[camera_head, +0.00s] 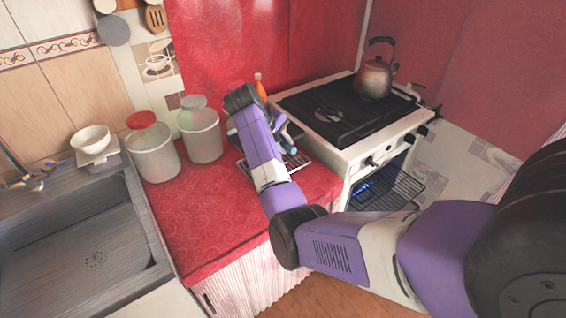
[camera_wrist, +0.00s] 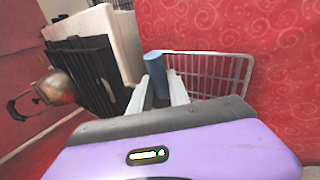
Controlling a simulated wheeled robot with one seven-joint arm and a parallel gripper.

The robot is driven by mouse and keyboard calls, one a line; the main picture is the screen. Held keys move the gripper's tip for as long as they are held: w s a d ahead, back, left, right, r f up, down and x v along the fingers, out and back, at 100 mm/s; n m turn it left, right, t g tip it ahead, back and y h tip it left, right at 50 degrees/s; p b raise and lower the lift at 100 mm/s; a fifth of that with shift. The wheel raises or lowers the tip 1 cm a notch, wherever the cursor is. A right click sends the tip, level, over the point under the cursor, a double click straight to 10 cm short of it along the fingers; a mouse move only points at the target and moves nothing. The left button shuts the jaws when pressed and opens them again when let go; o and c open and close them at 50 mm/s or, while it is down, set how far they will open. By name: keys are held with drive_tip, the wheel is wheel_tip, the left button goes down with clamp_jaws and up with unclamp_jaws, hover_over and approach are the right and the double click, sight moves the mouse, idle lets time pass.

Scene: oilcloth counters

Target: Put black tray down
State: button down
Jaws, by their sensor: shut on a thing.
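My gripper (camera_head: 288,146) is low over the red counter, just left of the stove. In the wrist view my gripper (camera_wrist: 158,86) has its two pale fingers on either side of a blue cylinder (camera_wrist: 155,68), shut on it. A wire tray (camera_wrist: 205,72) lies right beside the cylinder. It also shows in the head view as a dark-looking wire tray (camera_head: 297,161) at the counter, partly hidden by my arm. I cannot tell whether the cylinder is fixed to the tray. No solid black tray shows.
The stove (camera_head: 343,138) with a kettle (camera_head: 374,79) stands right of the counter (camera_head: 205,220); its oven is open with a rack (camera_head: 388,188) showing. Two canisters (camera_head: 153,150) (camera_head: 201,134) stand at the back left, an orange bottle (camera_head: 260,86) behind. The front counter is clear.

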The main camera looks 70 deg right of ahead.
wheel_tip(320, 180, down, 8)
drive_tip(key=shift+f, duration=0.2)
drive_tip(key=c, duration=1.2)
unclamp_jaws()
drive_tip(key=shift+c, duration=0.2)
drive_tip(key=v, duration=1.2)
